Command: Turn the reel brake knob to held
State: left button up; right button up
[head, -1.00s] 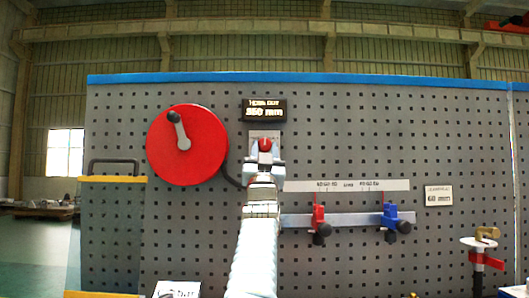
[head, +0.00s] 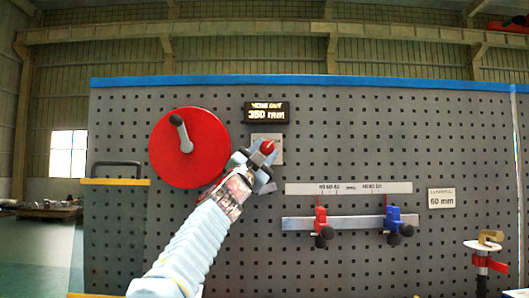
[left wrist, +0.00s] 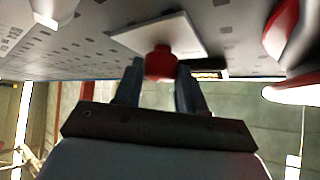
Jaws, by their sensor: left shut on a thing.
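The red reel brake knob (head: 268,146) sits on a pale square plate (head: 277,140) on the pegboard, right of the reel. My left gripper (head: 261,157) reaches it from the lower left and is shut on it, tilted to the upper right. In the left wrist view the red knob (left wrist: 160,62) sits between the two fingers of my left gripper (left wrist: 157,78), with the plate (left wrist: 165,38) behind it. The fingers hide part of the knob and plate. The red reel (head: 213,172) carries a grey crank with a dark grip. My right gripper is not in view.
A display (head: 266,113) above the knob reads 350 mm. A rail (head: 350,221) to the right holds a red clamp (head: 320,226) and a blue clamp (head: 393,220) under a scale strip (head: 348,188). A brass-topped stand (head: 483,245) is at far right.

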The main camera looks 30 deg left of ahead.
pick_arm(q)
jog(key=shift+r+m+g+h, duration=0.1)
jog(key=shift+m+g+h, duration=0.4)
jog(key=shift+m, duration=0.5)
jog(key=o, duration=1.1)
jog(key=shift+c, duration=0.2)
jog(key=shift+s, duration=0.1)
jog(key=shift+s+a+f+b, duration=0.1)
jog(key=shift+s+f+b, duration=0.15)
jog(key=shift+f+b, duration=0.15)
jog(key=b+v, duration=0.6)
jog(key=v, duration=0.6)
jog(key=shift+s+f, duration=0.25)
jog(key=shift+s, duration=0.1)
jog(key=shift+a, duration=0.1)
